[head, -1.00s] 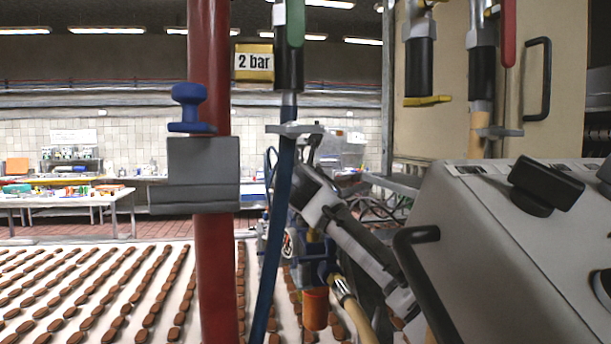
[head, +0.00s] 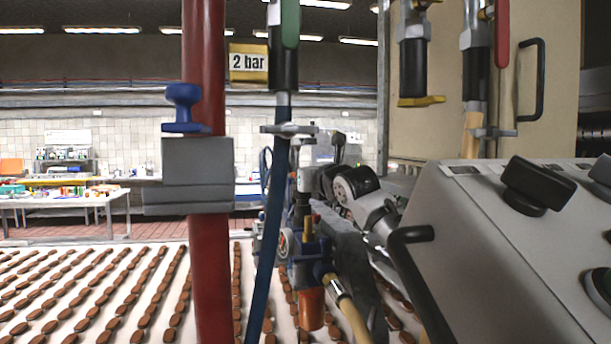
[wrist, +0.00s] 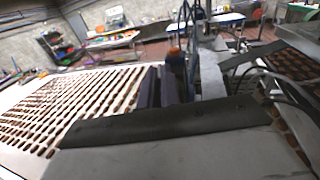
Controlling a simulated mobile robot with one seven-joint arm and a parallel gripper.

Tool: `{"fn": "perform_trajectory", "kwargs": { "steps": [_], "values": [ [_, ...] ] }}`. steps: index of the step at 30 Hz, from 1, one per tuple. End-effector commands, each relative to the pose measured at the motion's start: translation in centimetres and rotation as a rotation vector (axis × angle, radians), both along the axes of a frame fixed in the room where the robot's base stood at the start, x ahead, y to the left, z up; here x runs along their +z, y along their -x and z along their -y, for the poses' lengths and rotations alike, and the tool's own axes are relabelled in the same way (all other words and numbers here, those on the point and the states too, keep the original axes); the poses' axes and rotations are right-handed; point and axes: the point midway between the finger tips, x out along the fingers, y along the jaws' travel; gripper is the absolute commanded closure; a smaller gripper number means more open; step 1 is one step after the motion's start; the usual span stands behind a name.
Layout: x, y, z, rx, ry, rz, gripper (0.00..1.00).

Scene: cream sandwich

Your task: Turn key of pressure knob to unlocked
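The pressure regulator (head: 308,252) hangs low in the middle of the head view, with a blue body, a round gauge (head: 284,243) on its left and an orange bowl (head: 310,309) below. A small brass-coloured piece (head: 309,228) stands on it; whether this is the key is too small to tell. My arm, with white and black joints, is just right of the regulator. My fingertips cannot be made out in the head view. In the wrist view, dark purple bars that look like my gripper (wrist: 158,88) stick out beyond the grey housing; their opening is unclear.
A red pipe (head: 207,260) with a grey block and a blue hose (head: 273,230) stand left of the regulator. A slanted control panel (head: 490,260) with black knobs and a handle is close on the right. A conveyor (head: 60,325) carrying rows of brown biscuits lies behind.

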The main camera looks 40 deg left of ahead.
Motion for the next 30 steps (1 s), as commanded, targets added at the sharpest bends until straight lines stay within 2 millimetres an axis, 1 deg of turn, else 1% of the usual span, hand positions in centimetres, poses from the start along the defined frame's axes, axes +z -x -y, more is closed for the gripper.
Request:
{"fn": "perform_trajectory", "kwargs": {
  "steps": [9,12,15,24,26,29,30],
  "values": [
    [-0.1,0.0,0.0,0.001,0.003,-0.001,1.00],
    [-0.1,0.0,0.0,0.001,0.003,-0.001,0.85],
    [-0.1,0.0,0.0,0.001,0.003,-0.001,0.74],
    [-0.1,0.1,0.2,0.000,0.002,-0.001,0.74],
    [-0.2,0.2,0.5,0.000,0.002,-0.001,0.74],
    [-0.4,0.8,1.7,0.000,0.001,0.000,0.74],
    [-0.5,1.1,2.4,-0.001,0.002,0.001,0.74]
  ]
}}
